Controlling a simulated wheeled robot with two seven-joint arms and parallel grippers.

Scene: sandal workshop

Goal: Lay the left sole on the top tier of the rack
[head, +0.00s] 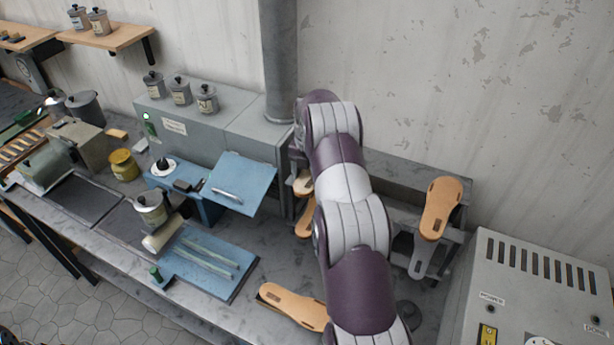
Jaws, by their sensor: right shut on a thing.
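My right arm (345,195) reaches up from the bottom over the bench to the left part of the grey rack (400,172). Its gripper fingers are hidden behind the arm. One tan sole (303,184) shows in part at the arm's left edge, by the rack's left end. Another tan sole (306,221) shows just below it, also partly covered. I cannot tell which is the left sole, or how either one rests. A tan sole (441,207) lies on the rack's upper right part. Another sole (290,303) lies on the bench, one end behind my arm.
A grey machine (540,285) stands right of the rack. A grey cabinet (235,125) with several tins and a pipe (279,60) stands to its left. A blue board (210,262) and a tin (150,207) occupy the bench. Bare bench shows between board and rack.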

